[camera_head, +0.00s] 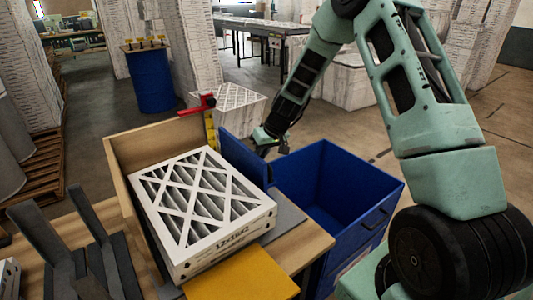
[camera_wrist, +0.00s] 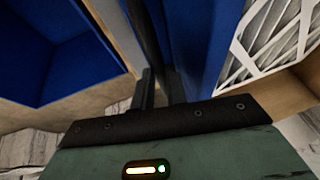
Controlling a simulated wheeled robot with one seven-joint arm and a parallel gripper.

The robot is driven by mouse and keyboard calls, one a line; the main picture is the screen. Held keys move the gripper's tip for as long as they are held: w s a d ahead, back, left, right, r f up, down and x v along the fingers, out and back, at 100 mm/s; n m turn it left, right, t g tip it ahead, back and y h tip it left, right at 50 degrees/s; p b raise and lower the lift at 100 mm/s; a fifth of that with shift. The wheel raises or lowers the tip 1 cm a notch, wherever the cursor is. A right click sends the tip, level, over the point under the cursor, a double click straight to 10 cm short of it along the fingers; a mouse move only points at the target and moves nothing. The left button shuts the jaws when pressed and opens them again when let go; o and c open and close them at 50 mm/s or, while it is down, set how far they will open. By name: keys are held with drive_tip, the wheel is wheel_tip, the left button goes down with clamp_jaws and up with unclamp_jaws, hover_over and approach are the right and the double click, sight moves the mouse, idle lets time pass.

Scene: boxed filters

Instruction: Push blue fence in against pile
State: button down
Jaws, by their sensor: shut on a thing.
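The pile is boxed white pleated filters (camera_head: 205,200) stacked in a wooden tray on the bench. The blue fence (camera_head: 243,158) stands upright along the right side of the pile, near its far half. A narrow space seems to lie between them; whether they touch anywhere I cannot tell. My gripper (camera_head: 266,146) is at the fence's right side, shut on it. In the wrist view the fingers (camera_wrist: 162,88) are closed on a dark part beside the blue fence (camera_wrist: 203,40), and the filter (camera_wrist: 268,40) shows just right of it. The gripped part is mostly hidden.
An open blue bin (camera_head: 335,190) stands right of the fence, under my forearm. A red and yellow upright gauge (camera_head: 209,120) stands at the tray's far corner. A yellow board (camera_head: 240,275) lies at the front. Grey angled holders (camera_head: 75,250) stand at the left.

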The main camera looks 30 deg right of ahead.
sight(246, 159)
drive_tip(key=a, duration=0.5)
drive_tip(key=shift+s+a+b, duration=0.15)
drive_tip(key=shift+a+b, duration=0.15)
drive_tip(key=shift+a, duration=0.1)
drive_tip(key=c, duration=1.7)
unclamp_jaws()
drive_tip(key=shift+a, duration=0.1)
drive_tip(key=b+v, duration=0.2)
drive_tip(key=v, duration=1.5)
drive_tip(key=shift+d+r+b, duration=0.15)
drive_tip(key=shift+d+b, duration=0.1)
drive_tip(key=shift+b, duration=0.15)
drive_tip(key=shift+s, duration=0.1)
